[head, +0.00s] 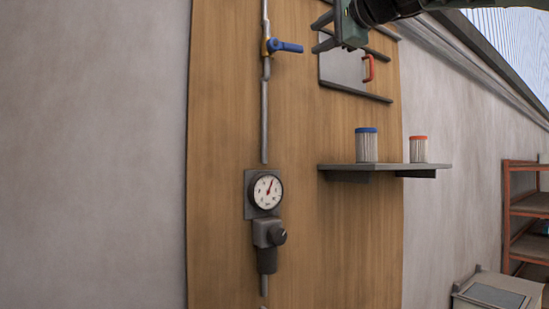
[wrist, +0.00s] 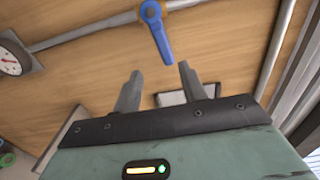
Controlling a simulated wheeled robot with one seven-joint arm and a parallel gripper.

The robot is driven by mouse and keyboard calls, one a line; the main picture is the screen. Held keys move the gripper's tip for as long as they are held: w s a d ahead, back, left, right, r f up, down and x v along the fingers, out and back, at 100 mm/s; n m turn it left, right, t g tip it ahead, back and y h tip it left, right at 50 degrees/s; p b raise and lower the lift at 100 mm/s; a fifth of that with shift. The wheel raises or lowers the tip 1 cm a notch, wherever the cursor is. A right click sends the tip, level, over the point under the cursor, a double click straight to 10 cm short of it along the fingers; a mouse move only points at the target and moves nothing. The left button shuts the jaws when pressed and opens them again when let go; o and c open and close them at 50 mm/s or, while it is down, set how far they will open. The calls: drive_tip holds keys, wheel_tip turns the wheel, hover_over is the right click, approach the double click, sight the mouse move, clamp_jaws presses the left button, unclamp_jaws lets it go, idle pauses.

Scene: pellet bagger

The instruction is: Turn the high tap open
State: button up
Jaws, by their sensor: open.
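The high tap has a blue lever handle (head: 285,46) on a yellow body (head: 265,47), set in the grey upright pipe at the top of the wooden panel. The lever sticks out to the right, crosswise to the pipe. My gripper (head: 316,34) is to the right of the lever, its fingers pointing left towards it. In the wrist view the blue lever (wrist: 157,33) points at my gripper (wrist: 159,71). Its free end lies near the gap between the two spread fingertips. My gripper is open and empty; I cannot tell whether a finger touches the lever.
A hatch with a red handle (head: 369,68) is right of the tap, below my gripper. A round gauge (head: 266,191) and a dark regulator knob (head: 278,236) sit lower on the pipe. A shelf (head: 385,168) holds a blue-lidded jar (head: 366,147) and an orange-lidded jar (head: 418,150).

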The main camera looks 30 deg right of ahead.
drive_tip(key=s+b, duration=0.6)
drive_tip(key=s, duration=0.2)
drive_tip(key=w+a+f+n+g+y, duration=0.1)
drive_tip(key=w+a+f+n+g, duration=0.1)
drive_tip(key=f, duration=0.6)
drive_tip(key=w+a+f+n+g+y, duration=0.1)
drive_tip(key=w+a+f+g, duration=0.1)
drive_tip(key=w+a+f, duration=0.2)
drive_tip(key=w+a+f+n+g+y, duration=0.1)
drive_tip(key=w+a+f+n, duration=0.1)
drive_tip(key=w+f, duration=0.5)
drive_tip(key=shift+a+f+n+g+b, duration=0.35)
drive_tip(key=shift+a+f, duration=0.3)
drive_tip(key=shift+f, duration=2.05)
